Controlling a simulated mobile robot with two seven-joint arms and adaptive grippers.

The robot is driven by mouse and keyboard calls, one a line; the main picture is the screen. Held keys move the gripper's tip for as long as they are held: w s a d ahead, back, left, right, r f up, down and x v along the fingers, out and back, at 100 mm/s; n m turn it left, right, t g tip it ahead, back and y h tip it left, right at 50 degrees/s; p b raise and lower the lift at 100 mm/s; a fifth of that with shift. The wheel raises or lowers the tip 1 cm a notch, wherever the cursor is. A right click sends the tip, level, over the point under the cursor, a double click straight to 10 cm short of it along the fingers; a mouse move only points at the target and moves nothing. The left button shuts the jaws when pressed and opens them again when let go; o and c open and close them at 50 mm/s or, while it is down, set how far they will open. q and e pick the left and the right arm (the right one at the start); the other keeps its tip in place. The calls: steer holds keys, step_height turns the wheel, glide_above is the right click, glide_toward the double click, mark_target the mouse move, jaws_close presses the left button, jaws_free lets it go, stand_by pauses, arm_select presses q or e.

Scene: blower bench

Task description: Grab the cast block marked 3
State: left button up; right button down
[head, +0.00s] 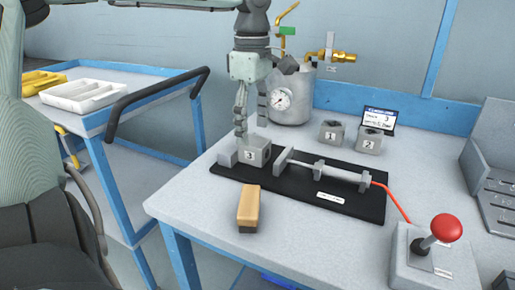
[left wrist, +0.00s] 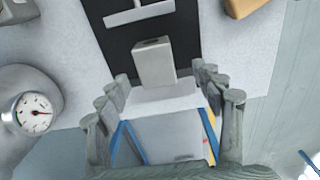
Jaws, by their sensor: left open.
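The cast block marked 3 (head: 258,152) is a grey block with its number on the front. My left gripper (head: 251,130) points down just above the block, open and empty. In the left wrist view the block (left wrist: 153,64) shows beyond the open fingers (left wrist: 160,85), roughly centred between them; whether they touch it is not clear. Blocks marked 1 (head: 331,135) and 2 (head: 369,140) stand farther back. My right gripper is out of view.
A clamp (head: 318,170) with a red hose lies on the plate. A tan-topped block (head: 248,208) stands in front. A gauge tank (head: 291,98) is behind the gripper, a small screen (head: 379,120) at the back, and a red-knobbed lever (head: 445,229) front right. A blue trolley holds trays (head: 84,97).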

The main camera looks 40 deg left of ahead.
mark_target(255, 140)
arm_select(q)
steer(key=f, duration=0.4)
steer(key=shift+w+f, duration=0.3)
steer(key=shift+f, duration=0.05)
steer(key=c, duration=1.4)
jaws_close()
steer(key=shift+r, duration=0.15)
